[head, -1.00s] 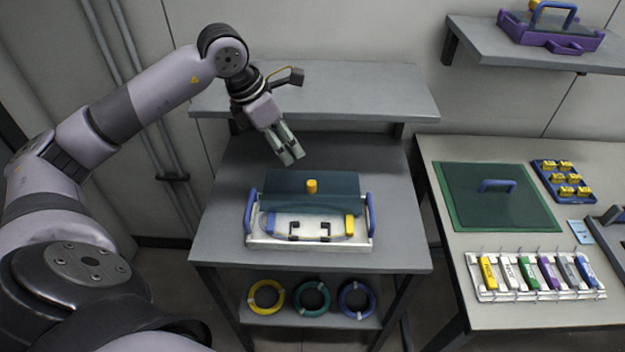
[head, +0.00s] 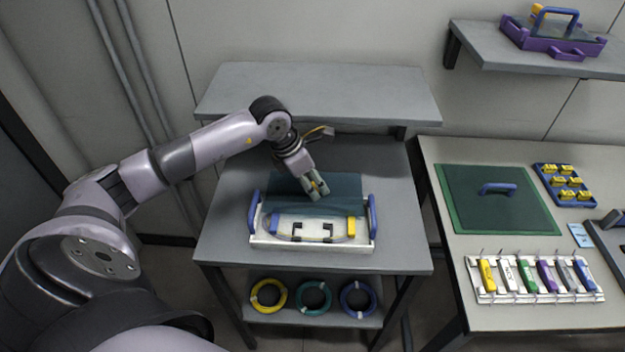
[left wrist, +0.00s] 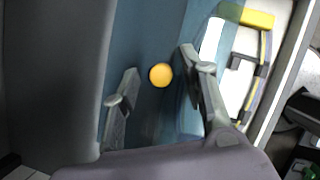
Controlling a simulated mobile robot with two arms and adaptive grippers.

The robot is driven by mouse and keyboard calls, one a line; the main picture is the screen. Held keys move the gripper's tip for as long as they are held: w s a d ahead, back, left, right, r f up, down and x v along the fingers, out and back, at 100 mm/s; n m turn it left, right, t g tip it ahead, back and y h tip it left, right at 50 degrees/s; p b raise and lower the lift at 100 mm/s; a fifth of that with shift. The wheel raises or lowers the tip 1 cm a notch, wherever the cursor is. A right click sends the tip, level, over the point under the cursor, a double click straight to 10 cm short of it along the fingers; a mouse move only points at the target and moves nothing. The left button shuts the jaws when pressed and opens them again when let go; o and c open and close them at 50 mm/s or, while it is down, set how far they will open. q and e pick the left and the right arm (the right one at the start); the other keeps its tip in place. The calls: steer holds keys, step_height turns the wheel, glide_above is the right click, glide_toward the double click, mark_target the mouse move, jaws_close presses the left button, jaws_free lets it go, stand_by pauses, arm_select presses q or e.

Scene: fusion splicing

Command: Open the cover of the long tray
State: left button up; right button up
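The long tray (head: 310,244) is white with blue end handles and stands on the grey table. Its dark teal see-through cover (head: 345,187) lies over the back part of it; the front part shows bare. The cover also shows in the left wrist view (left wrist: 152,115), with its round yellow knob (left wrist: 160,75). My left gripper (head: 318,190) is just above the cover, at the knob. In the left wrist view its fingers (left wrist: 158,88) are apart, one on each side of the knob, with gaps to it. In the head view the fingers mostly hide the knob. My right gripper is not in view.
A grey shelf (head: 320,92) runs behind the tray. Coiled yellow, teal and blue cables (head: 313,297) lie on the lower shelf. The right table (head: 450,235) holds a green covered tray (head: 490,215) and a rack of coloured pieces (head: 535,293). Bare table surrounds the long tray.

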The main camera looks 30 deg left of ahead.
arm_select(q)
jaws_close()
stand_by(0.4)
stand_by(0.4)
